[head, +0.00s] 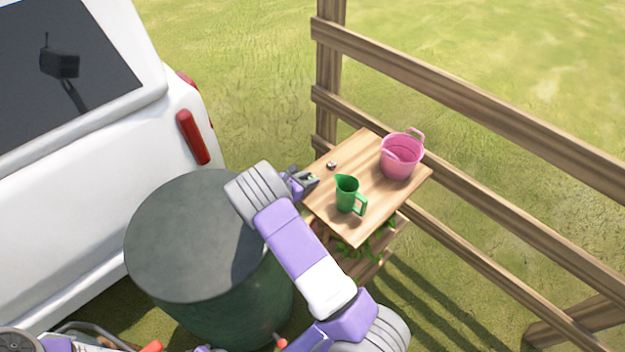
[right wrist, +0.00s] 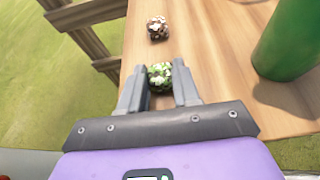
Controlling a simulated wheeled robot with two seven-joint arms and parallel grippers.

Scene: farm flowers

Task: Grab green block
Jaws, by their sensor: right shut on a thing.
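The green block (right wrist: 160,75) is a small cube with a green and white leafy pattern at the left edge of the wooden table. My right gripper (right wrist: 159,88) is shut on it, one finger on each side. In the head view the right gripper (head: 309,181) is at the table's left edge, and the block is barely visible between its fingers. I cannot tell whether the block touches the tabletop. My left gripper is not in view.
A brown and white block (right wrist: 157,28) lies just beyond the green one on the table (head: 354,232). A green pitcher (head: 346,194) and a pink bucket (head: 399,160) stand to the right. A wooden fence (head: 460,110) runs behind; a dark barrel (head: 190,240) stands left.

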